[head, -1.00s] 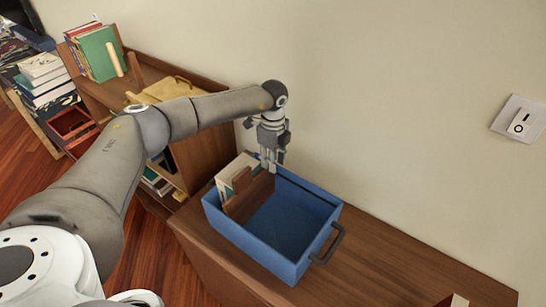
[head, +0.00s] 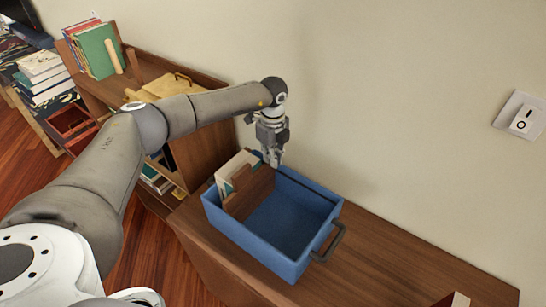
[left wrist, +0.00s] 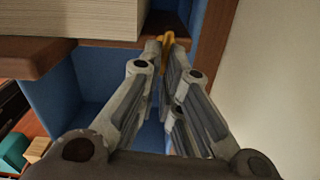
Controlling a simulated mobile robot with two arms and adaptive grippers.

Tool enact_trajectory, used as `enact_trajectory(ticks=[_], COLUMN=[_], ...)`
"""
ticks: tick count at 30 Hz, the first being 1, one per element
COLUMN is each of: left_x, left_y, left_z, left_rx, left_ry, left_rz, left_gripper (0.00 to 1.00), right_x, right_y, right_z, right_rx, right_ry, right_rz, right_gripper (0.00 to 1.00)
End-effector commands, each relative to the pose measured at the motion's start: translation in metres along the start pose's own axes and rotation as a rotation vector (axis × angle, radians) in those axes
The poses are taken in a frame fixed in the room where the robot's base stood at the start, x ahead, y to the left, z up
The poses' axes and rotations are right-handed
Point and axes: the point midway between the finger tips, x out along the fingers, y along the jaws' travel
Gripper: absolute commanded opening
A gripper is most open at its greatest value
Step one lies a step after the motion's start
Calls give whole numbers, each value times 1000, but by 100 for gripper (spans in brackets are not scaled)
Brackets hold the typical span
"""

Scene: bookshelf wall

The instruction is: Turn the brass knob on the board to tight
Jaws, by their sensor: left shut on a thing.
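The brown wooden board (head: 250,194) stands across the inside of the blue box (head: 253,243), toward its left end. In the left wrist view the board (left wrist: 105,46) runs across the top, with the small yellow brass knob (left wrist: 168,37) at its right end. My left gripper (head: 273,160) reaches down at the back wall side of the box. In the left wrist view its fingertips (left wrist: 166,42) are shut on the knob and partly cover it. In the head view the knob is hidden by the fingers. My right gripper is in neither view.
Books (head: 232,172) stand in the box behind the board. The box has a dark handle (head: 328,243) at its right end and rests on a wooden cabinet top (head: 390,255). The wall (head: 400,90) is close behind my gripper. The cabinet top right of the box is mostly clear.

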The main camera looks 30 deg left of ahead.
Motion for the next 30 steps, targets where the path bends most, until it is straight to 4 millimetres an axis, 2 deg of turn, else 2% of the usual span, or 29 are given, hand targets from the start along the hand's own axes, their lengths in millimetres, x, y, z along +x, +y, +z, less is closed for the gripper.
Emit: enact_trajectory(ticks=[30], left_x=[0], left_y=[14], left_z=[8], left_rx=[887], left_ry=[-2], left_rz=[-4], left_gripper=[0], right_x=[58], right_y=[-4], right_z=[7], right_rx=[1], right_ry=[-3], right_rz=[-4], right_gripper=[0])
